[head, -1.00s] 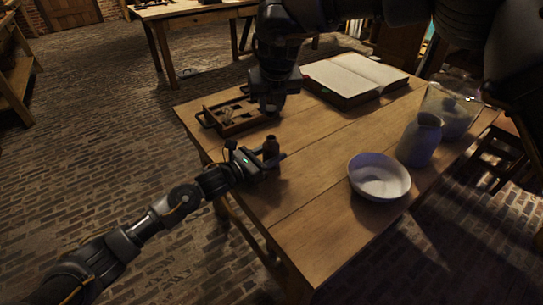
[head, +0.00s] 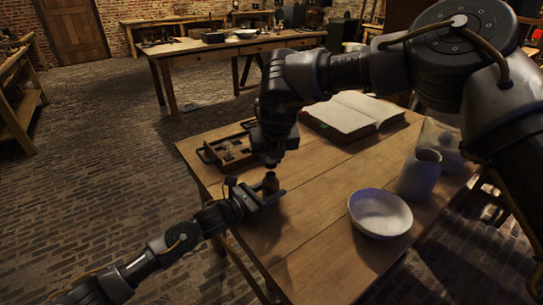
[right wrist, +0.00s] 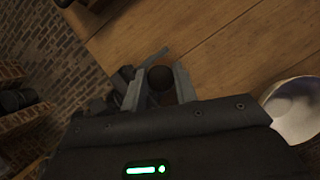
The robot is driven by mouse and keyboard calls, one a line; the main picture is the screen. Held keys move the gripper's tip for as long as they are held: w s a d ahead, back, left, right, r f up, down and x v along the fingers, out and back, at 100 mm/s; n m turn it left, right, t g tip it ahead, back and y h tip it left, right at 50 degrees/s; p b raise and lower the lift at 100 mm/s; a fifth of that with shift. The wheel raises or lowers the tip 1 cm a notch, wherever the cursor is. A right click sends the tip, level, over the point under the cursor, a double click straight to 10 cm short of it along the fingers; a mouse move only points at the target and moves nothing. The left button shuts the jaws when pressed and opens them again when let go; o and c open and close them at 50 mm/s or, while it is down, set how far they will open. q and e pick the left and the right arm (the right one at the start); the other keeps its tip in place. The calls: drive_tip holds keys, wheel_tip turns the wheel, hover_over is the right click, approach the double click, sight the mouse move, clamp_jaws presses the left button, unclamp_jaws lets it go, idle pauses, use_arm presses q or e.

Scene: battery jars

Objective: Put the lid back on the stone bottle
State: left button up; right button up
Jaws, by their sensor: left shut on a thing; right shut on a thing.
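The small brown stone bottle (head: 270,184) stands upright in my left gripper (head: 268,194), which is shut on it near the table's left edge. My right gripper (head: 271,162) points down directly above the bottle, its tips close to the bottle's top. In the right wrist view my right gripper (right wrist: 159,88) is shut on a dark round thing, apparently the lid (right wrist: 160,77). The fingers hide most of the lid in the head view. I cannot tell whether the lid touches the bottle's mouth.
A wooden compartment tray (head: 226,152) lies behind the bottle. An open book (head: 352,115) lies at the back. A white bowl (head: 380,213), a grey jug (head: 418,176) and a pale jar (head: 446,140) stand on the right. The table's front middle (head: 315,225) is clear.

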drive_tip(key=shift+f, duration=0.85)
drive_tip(key=shift+f, duration=0.6)
drive_tip(key=o, duration=1)
drive_tip(key=v, duration=1.2)
